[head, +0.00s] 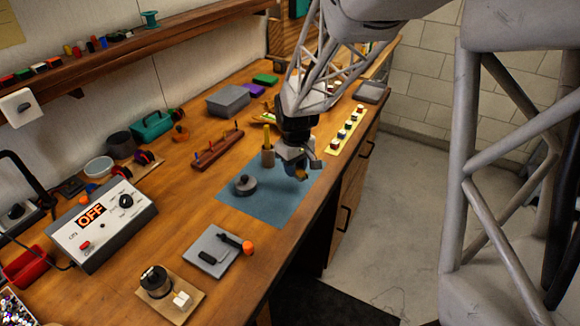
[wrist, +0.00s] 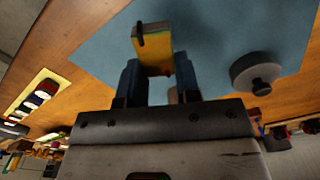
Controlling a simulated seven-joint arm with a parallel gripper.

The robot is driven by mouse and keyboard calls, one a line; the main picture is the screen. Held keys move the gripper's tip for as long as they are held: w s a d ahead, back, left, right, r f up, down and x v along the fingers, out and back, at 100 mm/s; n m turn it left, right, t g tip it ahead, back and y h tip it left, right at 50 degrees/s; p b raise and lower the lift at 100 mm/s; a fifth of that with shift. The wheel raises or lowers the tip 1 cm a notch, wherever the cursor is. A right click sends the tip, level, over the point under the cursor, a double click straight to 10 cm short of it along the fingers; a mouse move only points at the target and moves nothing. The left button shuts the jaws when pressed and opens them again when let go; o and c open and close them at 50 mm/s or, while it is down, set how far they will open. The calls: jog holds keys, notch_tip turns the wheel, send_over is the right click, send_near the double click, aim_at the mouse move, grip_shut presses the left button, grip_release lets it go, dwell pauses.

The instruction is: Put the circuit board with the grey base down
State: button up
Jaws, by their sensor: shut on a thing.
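My gripper (head: 293,168) hangs over the right part of the blue mat (head: 268,208). In the wrist view my gripper (wrist: 158,72) is shut on a small yellow-orange piece (wrist: 153,50) with a tan end face and a dark notch. In the head view the piece is small and mostly hidden by the fingers. It appears held above the mat. I cannot make out a grey base on it, so whether it is the circuit board is unclear.
A grey round lidded part (head: 245,185) sits on the mat, left of my gripper. A yellow strip with several coloured buttons (head: 347,130) lies to the right. The mat's front is clear; the bench edge is near.

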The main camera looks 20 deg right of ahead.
aim_at(294, 180)
jog(key=shift+w, duration=0.15)
jog(key=shift+w, duration=0.2)
jog(key=shift+w+f, duration=0.15)
jog(key=shift+f, duration=1.65)
jog(key=shift+f, duration=0.15)
jog(key=o, duration=0.9)
